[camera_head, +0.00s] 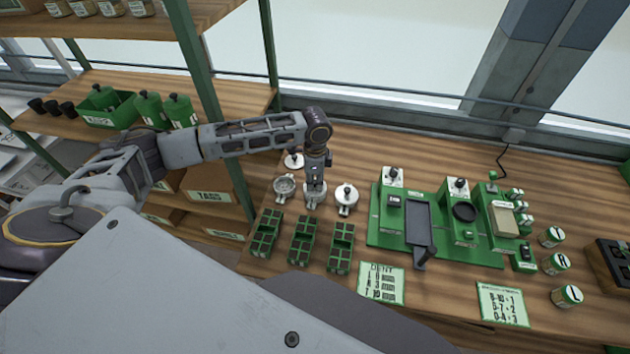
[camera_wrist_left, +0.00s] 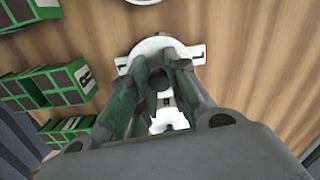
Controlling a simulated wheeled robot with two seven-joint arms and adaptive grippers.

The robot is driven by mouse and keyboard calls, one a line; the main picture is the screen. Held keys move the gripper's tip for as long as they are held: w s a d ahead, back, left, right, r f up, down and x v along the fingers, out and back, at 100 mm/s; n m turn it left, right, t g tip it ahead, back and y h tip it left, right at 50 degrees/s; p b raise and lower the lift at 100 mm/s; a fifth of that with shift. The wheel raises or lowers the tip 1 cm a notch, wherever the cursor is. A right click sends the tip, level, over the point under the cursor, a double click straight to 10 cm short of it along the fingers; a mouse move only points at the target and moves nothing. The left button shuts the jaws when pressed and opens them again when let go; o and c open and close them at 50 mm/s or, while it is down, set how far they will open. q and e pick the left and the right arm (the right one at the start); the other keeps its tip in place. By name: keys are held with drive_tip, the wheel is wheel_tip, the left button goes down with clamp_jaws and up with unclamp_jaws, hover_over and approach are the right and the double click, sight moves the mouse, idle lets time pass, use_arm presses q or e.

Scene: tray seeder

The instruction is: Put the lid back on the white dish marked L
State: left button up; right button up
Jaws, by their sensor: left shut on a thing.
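My left gripper (camera_head: 316,184) points down over the middle white dish (camera_head: 315,203). In the left wrist view its green fingers (camera_wrist_left: 153,88) are shut around a dark round knob, apparently a lid's. A white round rim with side tabs (camera_wrist_left: 195,53) shows beyond the fingers; the tab mark looks like an L but is small. I cannot tell whether the lid touches the dish. The left dish (camera_head: 284,187) stands open. A white lid with a dark knob (camera_head: 293,160) lies behind it. The right dish (camera_head: 347,198) has its lid on. My right gripper is out of view.
Several green seed trays (camera_head: 302,240) stand in front of the dishes. A green seeder station (camera_head: 385,238) is to the right, with labelled jars (camera_head: 555,263) beyond it. Printed cards (camera_head: 381,284) lie near the front edge. A green shelf post (camera_head: 200,75) stands behind my left arm.

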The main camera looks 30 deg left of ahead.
use_arm(q)
drive_tip(key=shift+p, duration=0.4)
idle(0.5)
drive_tip(key=shift+f+p, duration=0.15)
drive_tip(key=shift+p, duration=0.65)
idle(1.3)
idle(0.3)
drive_tip(key=o, duration=1.4)
drive_tip(key=shift+r+p, duration=1.2)
drive_tip(key=shift+p, duration=0.1)
drive_tip(key=shift+r, duration=2.3)
